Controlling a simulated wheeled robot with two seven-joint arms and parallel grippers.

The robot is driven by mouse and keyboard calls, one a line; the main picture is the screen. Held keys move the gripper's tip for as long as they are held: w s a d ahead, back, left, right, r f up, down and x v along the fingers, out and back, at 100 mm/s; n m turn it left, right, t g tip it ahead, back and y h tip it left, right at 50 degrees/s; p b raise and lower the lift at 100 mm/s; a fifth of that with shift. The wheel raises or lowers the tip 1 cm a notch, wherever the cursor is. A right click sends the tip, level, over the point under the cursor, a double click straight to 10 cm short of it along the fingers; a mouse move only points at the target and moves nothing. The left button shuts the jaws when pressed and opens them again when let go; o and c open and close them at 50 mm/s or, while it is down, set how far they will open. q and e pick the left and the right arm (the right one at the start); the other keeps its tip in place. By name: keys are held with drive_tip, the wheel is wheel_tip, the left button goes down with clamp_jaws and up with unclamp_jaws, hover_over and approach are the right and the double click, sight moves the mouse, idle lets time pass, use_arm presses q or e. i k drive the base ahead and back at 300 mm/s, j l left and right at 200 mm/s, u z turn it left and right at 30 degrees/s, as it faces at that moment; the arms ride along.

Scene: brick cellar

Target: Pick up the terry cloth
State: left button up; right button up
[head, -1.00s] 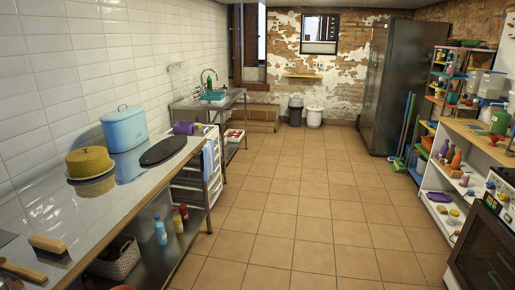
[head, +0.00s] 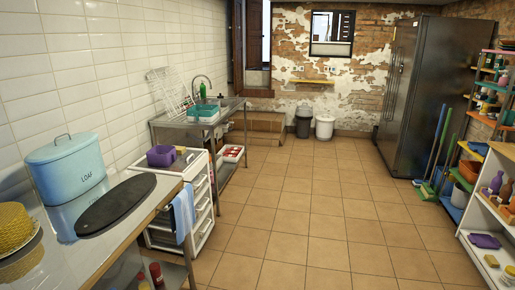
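A light blue cloth (head: 184,212) hangs down at the far end of the steel counter, in front of the white drawer unit (head: 203,202). It looks like a towel, but I cannot tell its weave from here. A folded purple item (head: 485,241) lies on the low white shelf at the right; I cannot tell whether it is cloth. Neither of my grippers shows in the head view.
The steel counter (head: 70,262) runs along the left with a blue loaf tin (head: 67,170) and a dark oval board (head: 116,203). A sink unit (head: 198,118) stands beyond. The tiled floor (head: 300,210) is open in the middle. A tall fridge (head: 417,90) stands back right.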

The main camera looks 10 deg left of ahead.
sight(180, 150)
drive_tip(key=i, duration=1.9)
drive_tip(key=i+u, duration=0.4)
drive_tip(key=i+l+u, duration=0.6)
drive_tip(key=i+u, duration=0.25)
drive_tip(key=i+l+u, duration=0.4)
drive_tip(key=k+l, duration=0.05)
drive_tip(key=k, duration=0.05)
